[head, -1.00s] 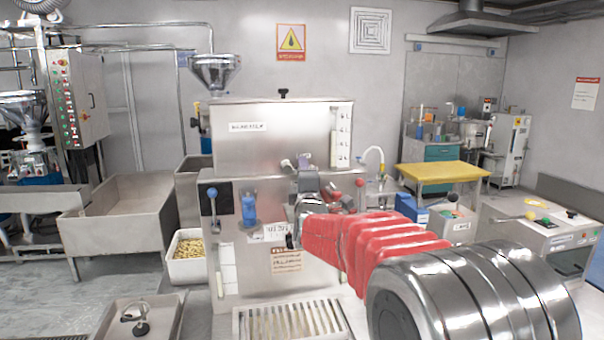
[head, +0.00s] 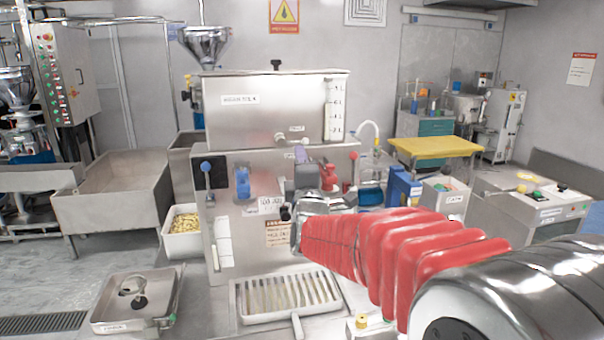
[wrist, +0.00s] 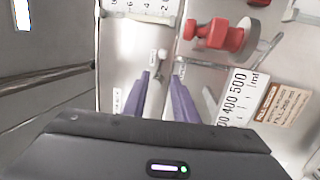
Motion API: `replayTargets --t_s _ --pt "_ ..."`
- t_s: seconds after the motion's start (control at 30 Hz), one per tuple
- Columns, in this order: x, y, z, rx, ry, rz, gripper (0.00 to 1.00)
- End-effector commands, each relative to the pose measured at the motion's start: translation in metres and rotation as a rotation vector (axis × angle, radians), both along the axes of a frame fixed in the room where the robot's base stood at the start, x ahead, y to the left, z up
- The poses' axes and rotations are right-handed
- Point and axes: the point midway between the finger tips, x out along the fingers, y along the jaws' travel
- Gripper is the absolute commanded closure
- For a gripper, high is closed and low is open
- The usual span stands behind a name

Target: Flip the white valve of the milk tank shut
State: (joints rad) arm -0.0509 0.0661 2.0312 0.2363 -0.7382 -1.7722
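The steel milk tank (head: 265,108) sits on top of the machine in the head view, with a level scale on its right. The white valve (head: 291,139) is a small lever low on the tank front; its pale knob also shows in the wrist view (wrist: 162,56). My gripper (head: 300,154) is just below the valve in the head view, partly hidden by my arm. In the wrist view its two purple fingers (wrist: 164,80) stand apart, with the knob just beyond their tips, roughly in line with the gap. I cannot tell whether a finger touches the lever.
A red valve (wrist: 220,36) is close to the fingers in the wrist view. A blue-knobbed lever (head: 207,168) and a blue part (head: 243,182) are left on the machine front. A slatted drip tray (head: 290,298) lies below. A yellow table (head: 437,147) stands behind right.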

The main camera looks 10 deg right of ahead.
Motion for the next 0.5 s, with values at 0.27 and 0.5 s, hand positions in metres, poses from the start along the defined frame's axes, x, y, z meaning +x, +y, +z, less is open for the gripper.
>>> replayTargets --t_s 0.27,0.5 --pt "-0.036 0.005 -0.008 0.0 0.001 0.002 0.74" --pt "-0.047 0.006 -0.01 -0.001 0.001 0.001 0.74"
